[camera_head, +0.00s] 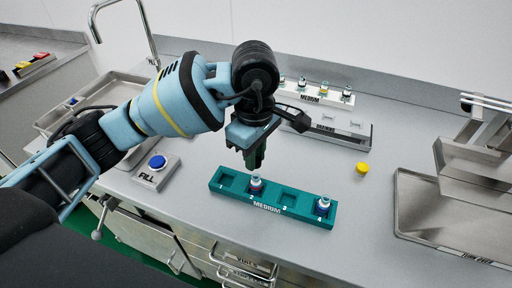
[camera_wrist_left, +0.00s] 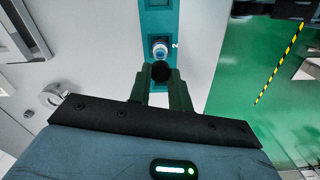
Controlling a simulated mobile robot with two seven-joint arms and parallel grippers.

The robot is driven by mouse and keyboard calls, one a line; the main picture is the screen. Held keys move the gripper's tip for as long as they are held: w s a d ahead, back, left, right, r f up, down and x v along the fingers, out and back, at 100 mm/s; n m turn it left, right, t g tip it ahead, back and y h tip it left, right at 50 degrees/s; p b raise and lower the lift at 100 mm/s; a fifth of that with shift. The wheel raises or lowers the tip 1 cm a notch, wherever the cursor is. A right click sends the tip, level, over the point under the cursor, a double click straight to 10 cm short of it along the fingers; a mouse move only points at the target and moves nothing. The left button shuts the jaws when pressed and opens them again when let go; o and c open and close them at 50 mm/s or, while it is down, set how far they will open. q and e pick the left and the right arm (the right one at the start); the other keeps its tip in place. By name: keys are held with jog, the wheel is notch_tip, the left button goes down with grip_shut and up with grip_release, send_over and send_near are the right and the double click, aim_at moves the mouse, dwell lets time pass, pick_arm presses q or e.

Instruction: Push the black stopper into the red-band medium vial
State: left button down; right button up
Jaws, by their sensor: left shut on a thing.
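My left gripper (camera_head: 255,160) points down just above and behind the teal MEDIUM rack (camera_head: 220,188). In the left wrist view its green fingers (camera_wrist_left: 161,76) are shut on a round black stopper (camera_wrist_left: 161,71). The fingers hide the stopper in the head view. A vial (camera_head: 256,184) with a white top and a faint reddish band stands upright in slot 2, close to the gripper. Another white-topped vial (camera_head: 323,205) with blue stands in slot 4. In the left wrist view one open vial (camera_wrist_left: 160,48) sits just beyond the stopper, apart from it in the picture.
A white rack (camera_head: 338,97) with several vials stands behind. A yellow cap (camera_head: 362,169) lies on the counter. The FILL button (camera_head: 157,161) is at left, a metal tray (camera_head: 405,200) at right. Slots 1 and 3 are empty.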

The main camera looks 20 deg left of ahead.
pick_arm(q)
notch_tip(320, 180, down, 2)
jog(key=shift+f+b, duration=0.1)
jog(key=shift+b, duration=0.3)
jog(key=shift+f, duration=0.5)
pick_arm(e)
jog(key=shift+s+f, duration=0.25)
jog(key=shift+f, duration=0.6)
pick_arm(q)
jog(key=shift+r, duration=0.2)
pick_arm(e)
jog(key=shift+s, duration=0.1)
pick_arm(q)
jog(key=shift+r, duration=0.25)
pick_arm(e)
jog(key=shift+r, duration=0.2)
pick_arm(q)
jog(key=shift+f, duration=0.15)
jog(key=shift+f+b, duration=0.35)
jog(key=shift+f, duration=0.15)
pick_arm(e)
jog(key=shift+s+f, duration=0.25)
jog(key=shift+f, duration=0.15)
pick_arm(q)
jog(key=shift+f, duration=0.25)
pick_arm(e)
jog(key=shift+f, duration=0.1)
jog(key=shift+w, duration=0.1)
